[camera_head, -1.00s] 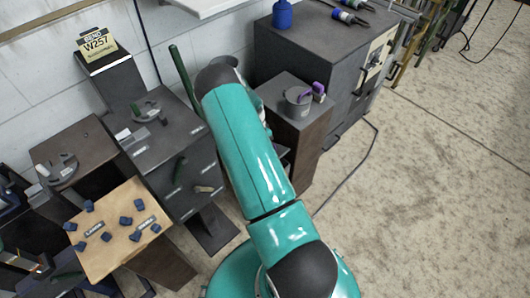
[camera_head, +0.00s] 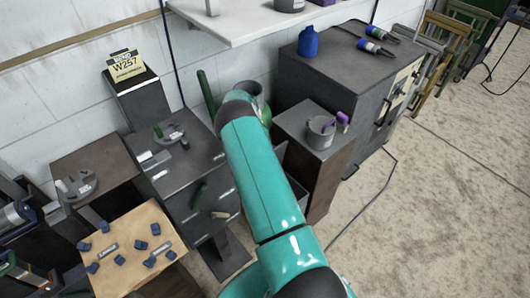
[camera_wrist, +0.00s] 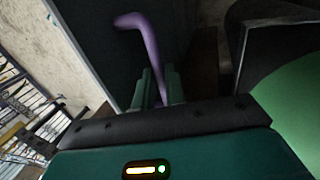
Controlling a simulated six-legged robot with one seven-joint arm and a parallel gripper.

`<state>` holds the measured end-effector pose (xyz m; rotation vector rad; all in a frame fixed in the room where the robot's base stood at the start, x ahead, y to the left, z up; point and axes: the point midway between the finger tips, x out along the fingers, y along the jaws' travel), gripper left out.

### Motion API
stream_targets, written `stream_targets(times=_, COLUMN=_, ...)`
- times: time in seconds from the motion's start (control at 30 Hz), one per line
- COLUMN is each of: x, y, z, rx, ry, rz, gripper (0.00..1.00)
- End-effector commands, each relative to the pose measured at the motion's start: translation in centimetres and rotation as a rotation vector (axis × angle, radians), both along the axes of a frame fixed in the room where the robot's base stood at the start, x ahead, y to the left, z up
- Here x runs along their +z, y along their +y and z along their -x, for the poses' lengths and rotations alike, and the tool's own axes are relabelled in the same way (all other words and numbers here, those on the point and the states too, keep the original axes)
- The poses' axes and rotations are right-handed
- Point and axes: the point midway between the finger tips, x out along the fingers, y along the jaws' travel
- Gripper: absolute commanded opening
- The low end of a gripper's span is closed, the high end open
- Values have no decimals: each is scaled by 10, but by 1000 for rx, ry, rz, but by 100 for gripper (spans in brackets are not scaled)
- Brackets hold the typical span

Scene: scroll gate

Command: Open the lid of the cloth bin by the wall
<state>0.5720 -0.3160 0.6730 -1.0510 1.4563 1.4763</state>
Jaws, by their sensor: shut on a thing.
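In the wrist view my gripper (camera_wrist: 158,88) is shut on a slim purple handle (camera_wrist: 150,45). The handle rises from between the green fingers and bends left at its top. A dark flat panel (camera_wrist: 90,30) lies beyond it; I cannot tell whether they are joined. In the head view my teal arm reaches toward the wall and hides my gripper. A dark box (camera_head: 297,192) shows partly beside the arm, between two cabinets. It may be the cloth bin, but its lid cannot be made out.
A brown cabinet with a grey pot (camera_head: 321,132) stands right of my arm. Behind it is a large grey cabinet (camera_head: 345,70) with a blue bottle (camera_head: 308,41). Grey and wooden stands are at left. A white shelf (camera_head: 235,25) juts from the wall. Floor at right is mostly clear, with a cable.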

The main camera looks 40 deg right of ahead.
Motion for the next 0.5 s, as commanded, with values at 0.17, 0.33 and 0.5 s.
stream_targets(times=0.17, x=-9, y=6, z=-5, rx=-1, ry=10, rz=-13, gripper=0)
stream_targets(times=0.33, x=-11, y=7, z=-8, rx=-1, ry=13, rz=-15, gripper=0)
stream_targets(times=0.5, x=-11, y=7, z=-9, rx=-2, ry=14, rz=-16, gripper=0)
